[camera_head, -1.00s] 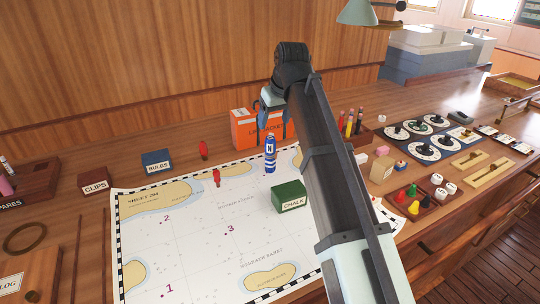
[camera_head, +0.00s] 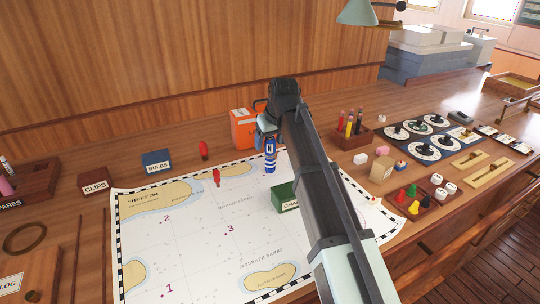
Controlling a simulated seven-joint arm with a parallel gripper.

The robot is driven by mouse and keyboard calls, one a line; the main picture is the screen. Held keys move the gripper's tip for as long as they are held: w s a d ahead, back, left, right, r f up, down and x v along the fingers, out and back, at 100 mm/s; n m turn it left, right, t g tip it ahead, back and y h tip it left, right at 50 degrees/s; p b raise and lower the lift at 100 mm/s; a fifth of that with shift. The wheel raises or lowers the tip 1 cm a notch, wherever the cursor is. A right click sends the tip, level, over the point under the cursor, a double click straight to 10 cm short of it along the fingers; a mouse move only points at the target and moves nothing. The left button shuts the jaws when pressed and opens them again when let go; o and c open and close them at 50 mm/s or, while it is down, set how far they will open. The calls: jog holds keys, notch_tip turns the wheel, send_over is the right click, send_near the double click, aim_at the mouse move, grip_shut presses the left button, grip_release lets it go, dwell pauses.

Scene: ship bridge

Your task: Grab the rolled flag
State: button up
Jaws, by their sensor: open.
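A blue roll with a white band and marking, which looks like the rolled flag (camera_head: 270,158), stands upright at the chart's far edge. My gripper (camera_head: 264,134) is open and points down right at the top of this roll. My wrist and forearm hide most of the fingers. I cannot tell whether the fingers are around the roll or just behind it.
An orange box (camera_head: 243,130) stands just behind the roll. A green chalk box (camera_head: 285,196) is on the chart (camera_head: 195,235), partly behind my arm. Two red pieces (camera_head: 217,177) stand left of the roll. A wooden holder (camera_head: 367,138) with coloured sticks is to the right.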

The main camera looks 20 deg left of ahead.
jog(key=shift+w+a+f, duration=0.15)
jog(key=shift+f, duration=0.4)
jog(key=c, duration=1.1)
